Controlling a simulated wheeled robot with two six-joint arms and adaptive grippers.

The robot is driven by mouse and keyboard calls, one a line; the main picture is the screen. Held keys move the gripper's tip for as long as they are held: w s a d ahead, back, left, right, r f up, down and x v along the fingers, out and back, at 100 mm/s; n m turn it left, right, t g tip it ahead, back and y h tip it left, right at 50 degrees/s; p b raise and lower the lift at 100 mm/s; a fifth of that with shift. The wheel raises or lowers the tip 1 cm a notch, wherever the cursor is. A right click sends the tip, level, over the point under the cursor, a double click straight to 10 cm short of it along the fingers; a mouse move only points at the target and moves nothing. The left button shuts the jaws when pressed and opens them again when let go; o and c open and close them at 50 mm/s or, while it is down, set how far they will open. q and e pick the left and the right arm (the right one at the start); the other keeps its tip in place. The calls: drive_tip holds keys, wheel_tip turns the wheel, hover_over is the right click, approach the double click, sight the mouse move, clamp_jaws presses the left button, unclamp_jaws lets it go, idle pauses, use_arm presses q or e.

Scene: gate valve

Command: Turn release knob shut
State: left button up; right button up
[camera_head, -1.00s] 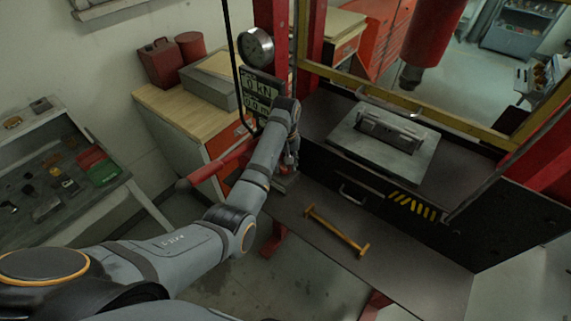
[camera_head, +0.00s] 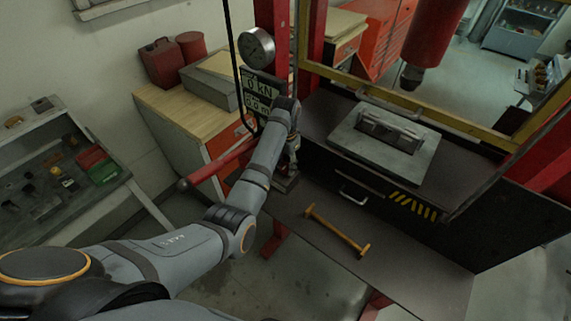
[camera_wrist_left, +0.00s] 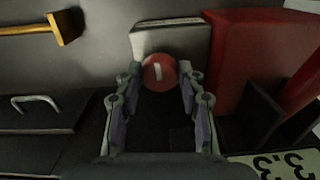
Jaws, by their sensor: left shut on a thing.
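The release knob (camera_wrist_left: 158,74) is a round red knob with a short white mark that stands upright in the left wrist view. My left gripper (camera_wrist_left: 160,82) has its two fingers on either side of the knob and is shut on it. A pale metal block (camera_wrist_left: 170,38) shows just behind the knob. In the head view my left gripper (camera_head: 292,148) is at the left post of the press, mostly hidden behind my own wrist, and the knob is hidden there. My right gripper is not in view.
A red lever (camera_head: 215,168) sticks out left of my forearm. A display (camera_head: 259,92) reading 0 kN and a round gauge (camera_head: 256,47) are above my wrist. A metal plate (camera_head: 350,140) sits on the press bed.

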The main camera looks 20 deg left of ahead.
use_arm(q)
drive_tip(key=shift+m, duration=0.6)
drive_tip(key=o, duration=1.2)
